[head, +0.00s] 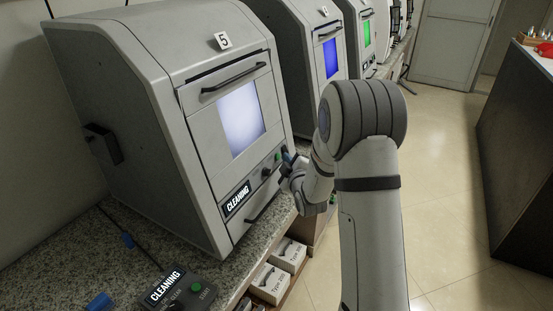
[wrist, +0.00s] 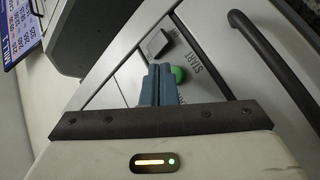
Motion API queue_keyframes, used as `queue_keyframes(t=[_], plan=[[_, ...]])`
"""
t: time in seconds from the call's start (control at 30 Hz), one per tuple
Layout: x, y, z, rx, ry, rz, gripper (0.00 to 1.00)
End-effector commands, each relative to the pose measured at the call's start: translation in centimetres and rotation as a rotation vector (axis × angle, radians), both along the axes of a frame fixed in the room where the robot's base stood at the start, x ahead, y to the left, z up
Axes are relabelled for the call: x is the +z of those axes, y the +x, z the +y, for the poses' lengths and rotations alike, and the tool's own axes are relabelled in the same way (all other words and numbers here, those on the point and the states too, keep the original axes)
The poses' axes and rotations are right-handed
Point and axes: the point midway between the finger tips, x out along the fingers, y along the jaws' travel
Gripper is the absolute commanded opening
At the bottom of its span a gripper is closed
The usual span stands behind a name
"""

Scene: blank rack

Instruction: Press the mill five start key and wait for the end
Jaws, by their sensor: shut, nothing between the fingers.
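Mill five (head: 165,60) is a grey cabinet with a "5" plate (head: 223,40) on top, a closed front door and a bright white window (head: 242,118). Its lower front carries a sign reading CLEANING (head: 237,197). The green start key (wrist: 178,73), beside the word START, is partly hidden behind my fingers in the wrist view. My gripper (wrist: 156,72) has blue fingers, shut and empty, with the tips at the key; I cannot tell whether they touch it. In the head view my gripper (head: 288,156) is at the right of the mill's front panel.
A second CLEANING panel (head: 163,285) with a green START button (head: 196,287) is at the counter's front. More mills stand behind, one with a blue window (head: 330,59), one with a green window (head: 366,33). White boxes (head: 270,284) sit below the counter.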

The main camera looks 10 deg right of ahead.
Motion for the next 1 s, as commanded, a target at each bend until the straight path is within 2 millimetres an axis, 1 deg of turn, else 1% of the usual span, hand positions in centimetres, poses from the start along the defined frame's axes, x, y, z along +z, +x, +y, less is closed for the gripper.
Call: queue_keyframes(t=[0.4,0.8,1.0], plan=[[0.1,-0.3,-0.4,0.0,0.0,0.0,0.0],[0.9,-2.5,-3.5,-0.001,0.0,-0.002,0.0],[1.1,-3.1,-4.1,0.001,-0.001,-0.001,0.0]])
